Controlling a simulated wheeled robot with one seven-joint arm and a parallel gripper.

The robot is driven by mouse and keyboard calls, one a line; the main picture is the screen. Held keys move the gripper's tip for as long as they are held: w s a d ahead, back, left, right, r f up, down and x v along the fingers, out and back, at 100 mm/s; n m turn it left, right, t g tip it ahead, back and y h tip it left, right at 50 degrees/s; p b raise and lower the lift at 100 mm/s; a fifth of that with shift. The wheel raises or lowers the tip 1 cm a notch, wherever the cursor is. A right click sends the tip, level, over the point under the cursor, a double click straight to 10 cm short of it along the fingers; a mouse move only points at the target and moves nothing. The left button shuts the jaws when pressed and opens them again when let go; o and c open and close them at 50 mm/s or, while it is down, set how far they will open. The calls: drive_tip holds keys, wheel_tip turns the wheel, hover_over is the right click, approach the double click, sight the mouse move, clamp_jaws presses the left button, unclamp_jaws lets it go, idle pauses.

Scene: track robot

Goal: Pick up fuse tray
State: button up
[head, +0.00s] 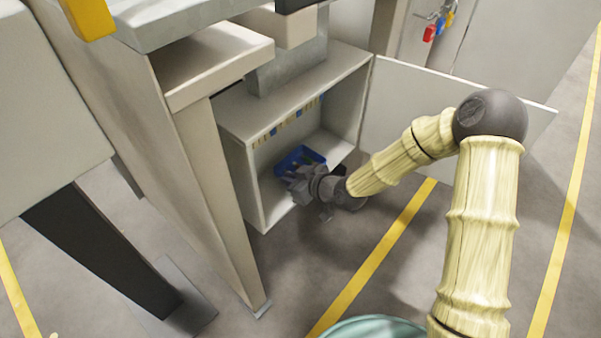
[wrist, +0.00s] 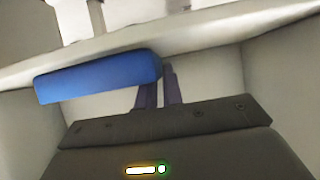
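The blue fuse tray (head: 299,157) is inside the open cabinet, with darker shapes in or over it in the head view. My gripper (head: 303,182) reaches into the cabinet at the tray's near side and hides part of it. In the wrist view the tray (wrist: 98,76) is a blue bar left of centre. Its right end is at the tips of my two dark fingers (wrist: 160,84) and covers the left fingertip. The fingers are close together with a narrow gap. Whether they clasp the tray's edge cannot be made out.
The cabinet (head: 241,187) has side walls close around my gripper, and a row of small coloured parts (head: 290,122) on its back wall. Its door (head: 415,92) stands open to the right. A bench leg panel (head: 222,190) stands close on the left. The floor to the right is clear.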

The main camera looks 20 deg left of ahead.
drive_tip(key=shift+w+a+f, duration=0.1)
drive_tip(key=shift+a+f, duration=0.05)
drive_tip(key=shift+a, duration=0.1)
idle(0.3)
clamp_jaws()
